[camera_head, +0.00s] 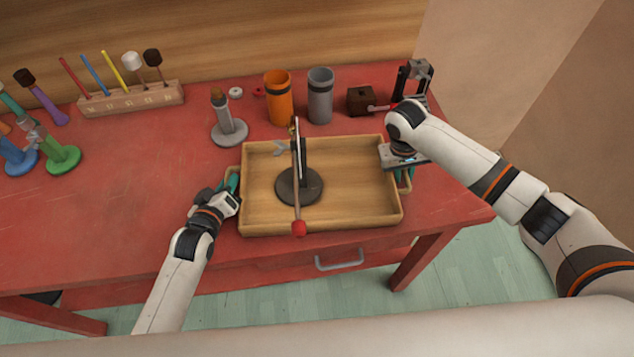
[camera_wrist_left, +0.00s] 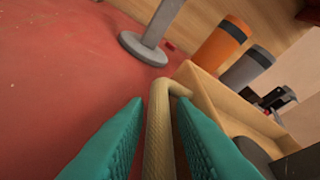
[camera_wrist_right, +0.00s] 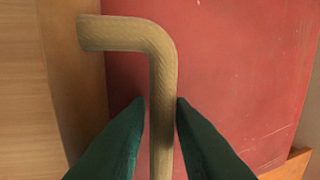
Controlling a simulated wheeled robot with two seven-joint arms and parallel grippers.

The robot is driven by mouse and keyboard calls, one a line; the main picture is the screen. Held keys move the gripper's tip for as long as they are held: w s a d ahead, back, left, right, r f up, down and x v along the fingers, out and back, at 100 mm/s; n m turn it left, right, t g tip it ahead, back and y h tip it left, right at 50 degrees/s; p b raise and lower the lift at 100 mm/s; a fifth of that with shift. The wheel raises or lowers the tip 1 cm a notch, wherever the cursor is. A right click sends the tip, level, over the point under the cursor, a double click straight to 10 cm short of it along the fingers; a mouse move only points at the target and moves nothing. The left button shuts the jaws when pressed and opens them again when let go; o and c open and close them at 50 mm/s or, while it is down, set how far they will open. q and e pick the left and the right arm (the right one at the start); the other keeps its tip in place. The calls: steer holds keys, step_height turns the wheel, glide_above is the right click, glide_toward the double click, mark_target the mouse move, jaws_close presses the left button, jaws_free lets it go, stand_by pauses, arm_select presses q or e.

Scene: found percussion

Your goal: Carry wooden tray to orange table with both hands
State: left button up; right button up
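The wooden tray (camera_head: 365,195) lies flat on the red table (camera_head: 130,215), near its front right. It holds a dark round-based stand (camera_head: 300,187) and a red-tipped mallet (camera_head: 299,228). My left gripper (camera_head: 232,184) is at the tray's left handle. In the left wrist view its teal fingers straddle that handle (camera_wrist_left: 159,130), with narrow gaps showing. My right gripper (camera_head: 404,182) is at the right handle. In the right wrist view its fingers stand on either side of that handle (camera_wrist_right: 162,85), with slim gaps. No orange table is clearly visible.
Behind the tray stand a grey-based stand (camera_head: 230,132), an orange cup (camera_head: 279,100), a grey cup (camera_head: 320,97) and a dark box (camera_head: 360,100). A wooden mallet rack (camera_head: 132,98) is at the back left. The table's left middle is clear.

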arm_select(q)
jaws_close()
arm_select(e)
jaws_close()
arm_select(q)
steer(key=shift+w+r, duration=0.1)
steer(key=shift+r, duration=0.15)
arm_select(e)
steer(key=shift+r, duration=0.2)
